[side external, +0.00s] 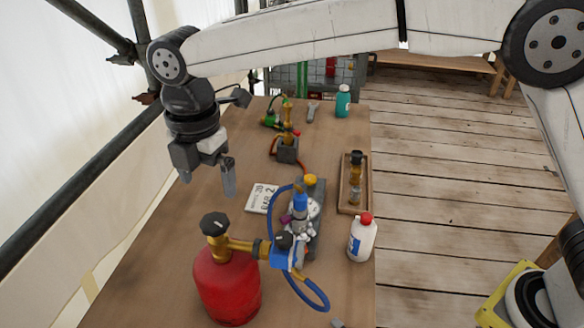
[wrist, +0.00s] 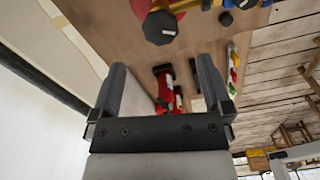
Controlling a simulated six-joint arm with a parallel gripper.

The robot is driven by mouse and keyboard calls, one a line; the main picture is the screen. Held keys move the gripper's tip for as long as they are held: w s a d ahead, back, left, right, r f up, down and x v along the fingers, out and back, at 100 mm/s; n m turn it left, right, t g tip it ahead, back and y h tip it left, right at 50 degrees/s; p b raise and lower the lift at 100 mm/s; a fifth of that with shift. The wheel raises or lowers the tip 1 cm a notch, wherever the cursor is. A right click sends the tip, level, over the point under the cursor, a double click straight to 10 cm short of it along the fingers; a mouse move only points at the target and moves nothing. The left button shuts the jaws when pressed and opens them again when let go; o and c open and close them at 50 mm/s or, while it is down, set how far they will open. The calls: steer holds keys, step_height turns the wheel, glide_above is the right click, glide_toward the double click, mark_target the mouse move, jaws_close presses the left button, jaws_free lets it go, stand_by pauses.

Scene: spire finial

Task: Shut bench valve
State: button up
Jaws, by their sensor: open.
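A red gas bottle (side external: 228,285) stands upright at the near end of the bench (side external: 150,270). A black knob (side external: 215,223) tops its brass fitting (side external: 240,244); a black knob also shows in the wrist view (wrist: 160,28). A blue valve body (side external: 286,252) with a dark cap and a blue hose joins the brass fitting on the right. I cannot tell which of these is the bench valve. My gripper (side external: 207,178) is open and empty, hanging above the bench's left side, behind the bottle and apart from it. Its spread fingers also show in the wrist view (wrist: 163,68).
A white card (side external: 262,198) lies mid-bench. A white bottle with a red cap (side external: 362,240) and a wooden tray (side external: 345,200) are on the right. A brass torch on a grey block (side external: 288,150) and a teal bottle (side external: 343,103) stand farther back. A scaffold pole (side external: 95,185) runs along the left.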

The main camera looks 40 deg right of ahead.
mark_target(217, 221)
steer(key=shift+f, duration=3.9)
steer(key=shift+c, duration=0.2)
steer(key=c, duration=1.2)
steer(key=shift+m, duration=0.5)
steer(key=m, duration=0.5)
steer(key=shift+s, duration=0.15)
steer(key=m, duration=0.6)
steer(key=shift+s, duration=0.15)
steer(key=shift+m, duration=0.3)
